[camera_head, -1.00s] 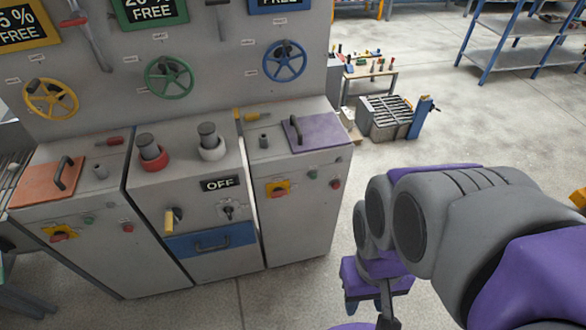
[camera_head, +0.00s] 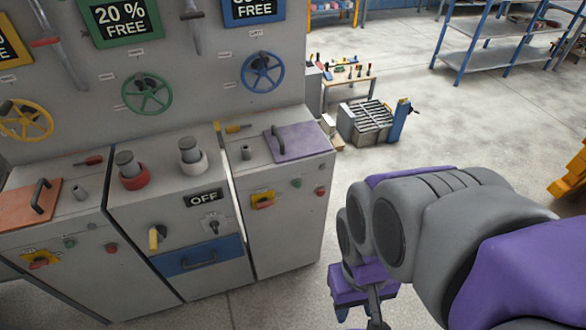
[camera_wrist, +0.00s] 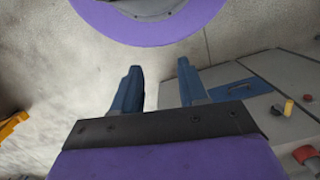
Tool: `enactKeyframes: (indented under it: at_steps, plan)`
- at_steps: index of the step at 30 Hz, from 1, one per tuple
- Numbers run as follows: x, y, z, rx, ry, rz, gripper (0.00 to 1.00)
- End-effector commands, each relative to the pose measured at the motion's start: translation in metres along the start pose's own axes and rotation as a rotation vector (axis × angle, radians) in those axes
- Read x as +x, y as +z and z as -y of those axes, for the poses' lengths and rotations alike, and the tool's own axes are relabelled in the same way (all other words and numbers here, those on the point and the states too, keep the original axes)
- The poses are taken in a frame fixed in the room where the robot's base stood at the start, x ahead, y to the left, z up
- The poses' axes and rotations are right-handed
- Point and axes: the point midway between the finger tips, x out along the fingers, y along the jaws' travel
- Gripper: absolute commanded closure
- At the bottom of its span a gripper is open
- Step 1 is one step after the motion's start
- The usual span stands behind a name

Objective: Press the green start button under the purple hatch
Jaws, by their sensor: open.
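The purple hatch (camera_head: 297,142) lies closed on top of the right-hand grey cabinet (camera_head: 285,220), with a dark handle at its left side. On the front of that cabinet, below the hatch, are a small green button (camera_head: 296,183), a red button (camera_head: 320,191) and a yellow switch plate with a red knob (camera_head: 263,200). In the wrist view my gripper (camera_wrist: 160,90) is open and empty, its two blue fingers apart over the floor. The cabinets stand to its right there. In the head view my arm is right of the cabinet, and the fingers are not clearly seen.
The middle cabinet has an OFF sign (camera_head: 206,198) and a blue drawer (camera_head: 198,256). The left cabinet has an orange hatch (camera_head: 30,203). A small workbench (camera_head: 345,80) and blue shelving (camera_head: 500,45) stand behind. The floor to the right is mostly clear.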

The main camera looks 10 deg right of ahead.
Motion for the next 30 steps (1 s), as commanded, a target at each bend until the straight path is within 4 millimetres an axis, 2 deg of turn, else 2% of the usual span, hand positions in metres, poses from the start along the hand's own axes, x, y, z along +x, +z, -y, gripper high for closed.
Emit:
enactKeyframes:
  at_steps: [2, 15, 30]
  plan:
    - [0.0000, 0.0000, 0.0000, 0.000, 0.000, 0.000, 0.57]
    - [0.0000, 0.0000, 0.0000, 0.000, 0.000, 0.000, 1.00]
    - [0.0000, 0.0000, 0.0000, 0.000, 0.000, 0.000, 1.00]
